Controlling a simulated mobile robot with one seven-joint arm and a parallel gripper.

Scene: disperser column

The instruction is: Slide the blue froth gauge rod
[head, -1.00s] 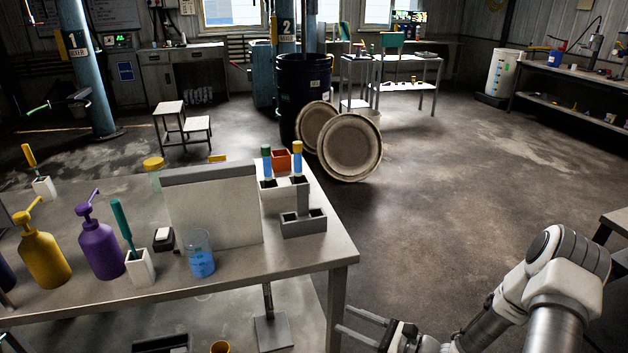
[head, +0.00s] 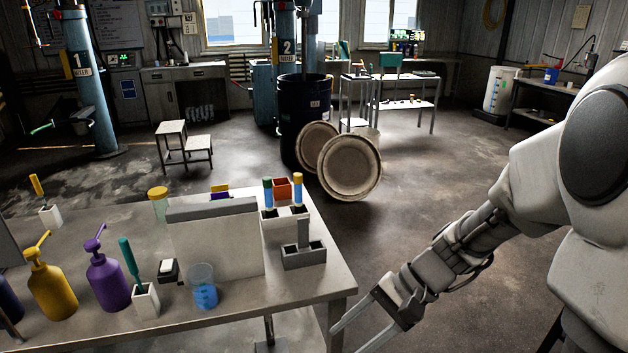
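Two slim upright pieces with blue bodies stand at the table's back right corner. One has a green top (head: 267,191) and the other a yellow top (head: 298,187). A small blue-and-yellow item (head: 220,191) is partly hidden behind the pale upright panel (head: 215,240). I cannot tell which of these is the froth gauge rod. My gripper (head: 343,341) is open and empty, its two fingers apart. It points left beside the table's front right corner, apart from these pieces.
The table (head: 290,285) also bears a grey slotted stand (head: 303,255), a beaker of blue liquid (head: 203,288), a yellow pump bottle (head: 50,285) and a purple one (head: 107,282). Two round lids (head: 349,167) lean by a dark drum (head: 303,105). Floor to the right is clear.

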